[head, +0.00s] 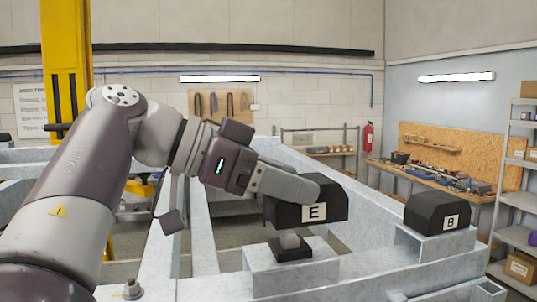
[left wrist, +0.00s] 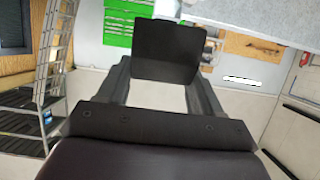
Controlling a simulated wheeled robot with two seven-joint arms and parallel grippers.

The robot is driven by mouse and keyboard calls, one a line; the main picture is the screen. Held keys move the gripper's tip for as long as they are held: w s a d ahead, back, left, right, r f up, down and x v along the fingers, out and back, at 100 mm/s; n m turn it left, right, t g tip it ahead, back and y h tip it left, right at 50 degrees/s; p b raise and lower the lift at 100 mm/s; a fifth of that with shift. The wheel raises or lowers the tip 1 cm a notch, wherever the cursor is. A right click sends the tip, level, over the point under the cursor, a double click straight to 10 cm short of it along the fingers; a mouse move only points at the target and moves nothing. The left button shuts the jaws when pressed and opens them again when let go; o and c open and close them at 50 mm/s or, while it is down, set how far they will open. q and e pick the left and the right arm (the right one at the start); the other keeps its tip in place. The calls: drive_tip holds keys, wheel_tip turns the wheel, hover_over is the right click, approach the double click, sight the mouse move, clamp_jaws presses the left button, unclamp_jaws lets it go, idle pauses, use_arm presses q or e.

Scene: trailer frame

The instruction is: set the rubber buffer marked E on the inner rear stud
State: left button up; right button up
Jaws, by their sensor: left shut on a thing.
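My left gripper (head: 298,188) is shut on the black rubber buffer marked E (head: 335,207), whose white label faces the camera. The buffer is held in the air, over and slightly right of a grey rounded knob (head: 290,240) on a black square pad. That pad sits on a steel bracket (head: 290,278) of the frame. In the left wrist view the held buffer (left wrist: 168,50) shows as a dark block between the two fingers (left wrist: 160,78). I cannot tell whether the knob is the inner rear stud. My right gripper is out of view.
A black buffer marked B (head: 437,211) sits on a raised bracket (head: 420,245) to the right. Steel frame beams (head: 200,230) run around the brackets. A bolt (head: 132,288) stands on the beam at lower left. A workbench (head: 430,178) and shelves (head: 515,190) stand farther back.

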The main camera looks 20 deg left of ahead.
use_arm(q)
drive_tip(key=shift+s+d+f, duration=0.1)
drive_tip(key=shift+f, duration=0.25)
drive_tip(key=a, duration=0.1)
drive_tip(key=w+a, duration=0.1)
drive_tip(key=a+f, duration=0.1)
drive_tip(key=shift+w, duration=0.15)
drive_tip(key=shift+s+d+r, duration=0.15)
drive_tip(key=shift+s+d, duration=0.2)
drive_tip(key=shift+d, duration=0.25)
drive_tip(key=shift+s+d+r, duration=0.1)
drive_tip(key=shift+s+d, duration=0.25)
drive_tip(key=shift+d, duration=0.25)
drive_tip(key=shift+w+a+f, duration=0.1)
drive_tip(key=shift+a, duration=0.4)
drive_tip(key=shift+d+f, duration=0.2)
drive_tip(key=shift+d, duration=0.15)
drive_tip(key=shift+f+b, duration=0.3)
drive_tip(key=shift+b, duration=0.15)
drive_tip(key=shift+a, duration=0.15)
drive_tip(key=shift+r+p, duration=0.5)
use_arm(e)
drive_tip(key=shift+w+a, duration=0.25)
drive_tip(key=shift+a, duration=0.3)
